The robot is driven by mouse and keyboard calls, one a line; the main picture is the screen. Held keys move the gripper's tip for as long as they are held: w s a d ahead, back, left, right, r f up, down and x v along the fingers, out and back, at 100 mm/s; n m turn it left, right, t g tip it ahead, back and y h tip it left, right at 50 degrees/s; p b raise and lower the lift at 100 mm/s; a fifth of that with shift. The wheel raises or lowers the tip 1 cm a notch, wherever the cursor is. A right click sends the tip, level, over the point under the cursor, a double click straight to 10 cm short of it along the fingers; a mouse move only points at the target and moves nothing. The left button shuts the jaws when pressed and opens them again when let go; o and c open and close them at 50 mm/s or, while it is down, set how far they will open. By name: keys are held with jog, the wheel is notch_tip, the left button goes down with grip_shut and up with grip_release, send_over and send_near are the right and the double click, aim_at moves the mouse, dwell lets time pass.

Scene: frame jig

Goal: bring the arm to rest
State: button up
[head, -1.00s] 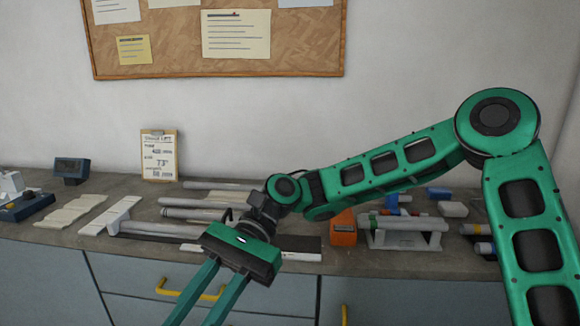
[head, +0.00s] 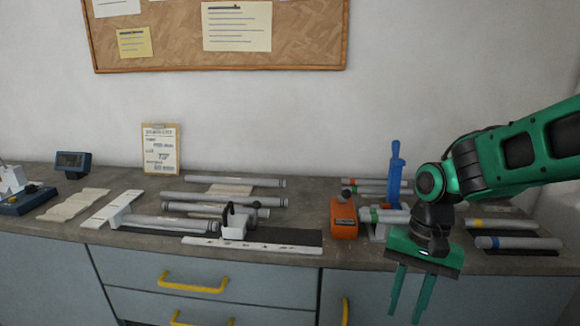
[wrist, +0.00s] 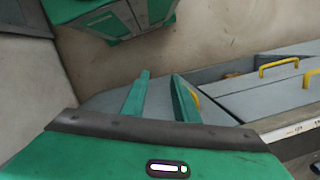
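My gripper (head: 410,292) hangs at the right in the head view, in front of the bench's front edge, with its fingers pointing down. The two green fingers are apart with nothing between them. In the wrist view my gripper (wrist: 160,92) also shows open and empty, with floor and the grey cabinet front beyond the fingertips. My green arm comes in from the right edge of the head view and bends down at the wrist. The arm hides part of the right side of the bench.
The grey bench (head: 62,227) carries several grey tubes (head: 235,182), an orange block (head: 343,218), a blue-handled upright tool (head: 395,165) and a clipboard (head: 160,150). Tubes with coloured bands (head: 518,243) lie near my wrist. Yellow drawer handles (head: 194,283) stick out below.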

jog(key=s+d+r+t+h, duration=0.1)
jog(key=s+d+r, duration=0.2)
jog(key=s+d, duration=1.1)
jog(key=d, duration=0.4)
jog(key=shift+m+t, duration=0.4)
jog(key=shift+w+f, duration=0.1)
jog(key=shift+w, duration=0.1)
jog(key=shift+w+f, duration=0.2)
jog(key=shift+w, duration=0.3)
